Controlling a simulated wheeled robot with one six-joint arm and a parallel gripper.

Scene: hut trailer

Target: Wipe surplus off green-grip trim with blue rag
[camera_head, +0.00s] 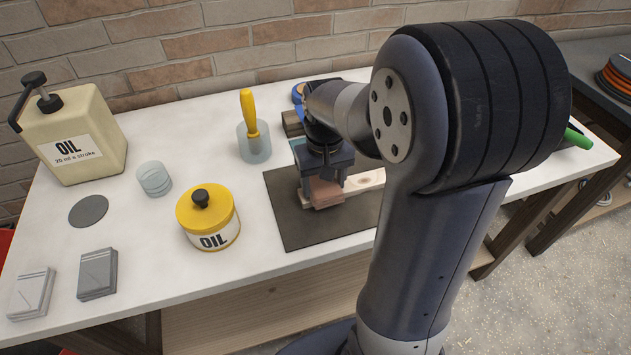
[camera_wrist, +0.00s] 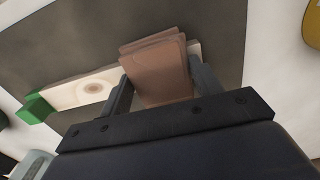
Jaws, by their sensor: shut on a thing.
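The trim is a pale wooden strip with a dark knot (camera_wrist: 91,89) and a green grip (camera_wrist: 39,105) at its left end in the wrist view. It lies on a dark mat (camera_head: 290,224). In the head view part of the trim (camera_head: 368,180) shows, and my arm hides its green end. My gripper (camera_wrist: 160,84) is shut on a folded brown-pink pad (camera_wrist: 157,66). In the head view my gripper (camera_head: 325,176) holds the pad (camera_head: 324,193) low over the trim. I cannot tell whether the pad touches it. No clearly blue rag is visible.
A yellow-lidded oil tin (camera_head: 210,218), oil can (camera_head: 72,135), glass jar (camera_head: 154,178) and yellow-handled tool in a cup (camera_head: 254,148) stand left. Grey blocks (camera_head: 97,273) lie front left. A wooden block (camera_head: 291,123) is behind my gripper. A green handle (camera_head: 578,139) shows right of my arm.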

